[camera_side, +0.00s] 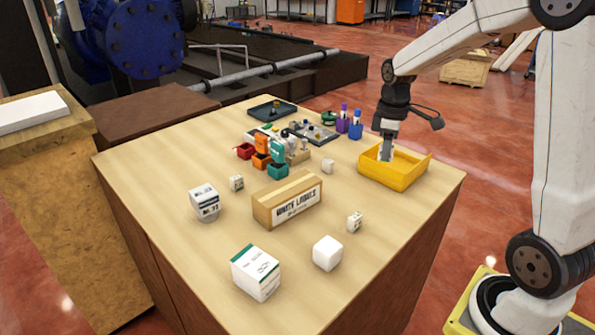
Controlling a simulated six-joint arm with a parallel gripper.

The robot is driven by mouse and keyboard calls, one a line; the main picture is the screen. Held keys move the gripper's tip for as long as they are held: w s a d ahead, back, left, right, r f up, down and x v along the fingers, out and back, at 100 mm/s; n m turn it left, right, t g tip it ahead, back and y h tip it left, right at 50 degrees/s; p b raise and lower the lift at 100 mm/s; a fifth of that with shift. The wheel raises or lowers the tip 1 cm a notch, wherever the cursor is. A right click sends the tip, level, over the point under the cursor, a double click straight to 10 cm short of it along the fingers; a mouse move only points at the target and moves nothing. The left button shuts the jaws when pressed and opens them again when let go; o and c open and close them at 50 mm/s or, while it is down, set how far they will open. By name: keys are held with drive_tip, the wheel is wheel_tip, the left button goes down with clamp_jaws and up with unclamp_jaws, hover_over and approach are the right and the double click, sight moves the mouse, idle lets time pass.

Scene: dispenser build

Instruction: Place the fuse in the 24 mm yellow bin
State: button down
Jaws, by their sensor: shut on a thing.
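A yellow bin (405,177) stands near the right edge of the wooden table. My gripper (386,154) points down into the bin's left part, with its tips at or just below rim height. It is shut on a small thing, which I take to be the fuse. The fuse itself is too small and too hidden by the fingers and bin to make out. I cannot tell whether it touches the bin floor.
Purple and blue holders (355,125) stand just behind the bin. A dark tray of parts (322,138), red, orange and teal dispensers (278,165) and a white-labels box (287,199) are to the left. White boxes (256,271) stand in front.

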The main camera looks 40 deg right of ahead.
sight(395, 160)
drive_tip(key=s+d+m, duration=0.4)
drive_tip(key=s+d, duration=0.2)
drive_tip(key=d, duration=0.3)
drive_tip(key=shift+s+m, duration=0.3)
drive_tip(key=shift+m, duration=0.1)
drive_tip(key=shift+d+r, duration=0.1)
drive_tip(key=shift+w+d+f, duration=1.2)
drive_tip(key=shift+w+f, duration=0.35)
drive_tip(key=shift+w, duration=0.35)
drive_tip(key=shift+w+d+f, duration=1.25)
drive_tip(key=shift+w+f, duration=0.3)
drive_tip(key=shift+w, duration=0.35)
drive_tip(key=shift+w+d+f, duration=1.2)
drive_tip(key=shift+w+f, duration=0.35)
drive_tip(key=shift+w, duration=0.35)
drive_tip(key=shift+f, duration=0.1)
drive_tip(key=shift+w+d+f, duration=0.15)
drive_tip(key=shift+f, duration=1.6)
drive_tip(key=shift+f, duration=0.15)
